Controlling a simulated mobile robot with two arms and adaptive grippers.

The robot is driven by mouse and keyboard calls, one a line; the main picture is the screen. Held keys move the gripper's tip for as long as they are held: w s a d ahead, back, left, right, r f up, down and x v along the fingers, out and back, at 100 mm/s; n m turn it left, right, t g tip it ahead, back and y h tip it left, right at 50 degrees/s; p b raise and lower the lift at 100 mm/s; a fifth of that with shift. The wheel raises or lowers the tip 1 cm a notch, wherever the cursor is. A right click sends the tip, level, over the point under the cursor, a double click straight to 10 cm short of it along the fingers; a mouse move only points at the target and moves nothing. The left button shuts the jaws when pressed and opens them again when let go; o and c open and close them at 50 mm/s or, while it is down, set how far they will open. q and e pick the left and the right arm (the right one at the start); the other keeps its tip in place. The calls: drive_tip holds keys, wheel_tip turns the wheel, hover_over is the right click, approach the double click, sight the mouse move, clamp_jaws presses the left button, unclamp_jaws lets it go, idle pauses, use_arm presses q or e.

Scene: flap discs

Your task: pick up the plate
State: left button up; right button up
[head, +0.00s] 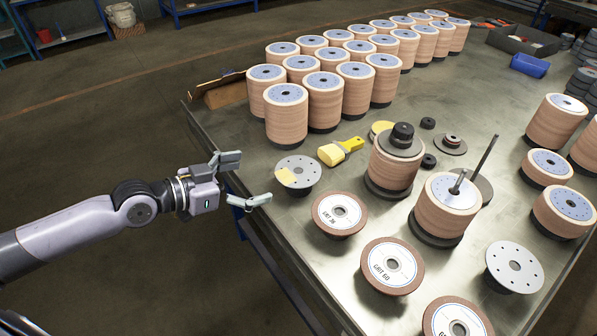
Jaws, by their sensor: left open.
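A round grey metal plate (301,164) with small holes and a centre hole sits near the table's left edge. A second similar plate (503,259) is at the lower right. My left gripper (249,180) is open and empty, its fingers spread toward the first plate, just left of it and apart from it. My right gripper is not in view.
The metal table (275,222) holds several stacks of discs (326,100) at the back. Disc stacks on posts (396,165) stand further right.

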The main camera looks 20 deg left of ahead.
use_arm(q)
drive_tip(key=p, duration=0.2)
approach(300, 170)
drive_tip(key=w+d, duration=0.2)
drive_tip(key=w, duration=0.1)
drive_tip(key=shift+w+d+f, duration=0.1)
drive_tip(key=shift+w+d, duration=0.1)
drive_tip(key=shift+d, duration=0.2)
drive_tip(key=shift+f+p+x, duration=0.25)
drive_tip(key=shift+x, duration=1.05)
drive_tip(key=shift+f+p+x, duration=0.2)
drive_tip(key=shift+f+x, duration=0.1)
drive_tip(key=shift+x, duration=1)
drive_tip(key=shift+s+a, duration=0.15)
drive_tip(key=shift+s, duration=0.05)
drive_tip(key=shift+c, duration=0.4)
drive_tip(key=c, duration=0.9)
drive_tip(key=shift+o, duration=0.2)
drive_tip(key=shift+r, duration=0.15)
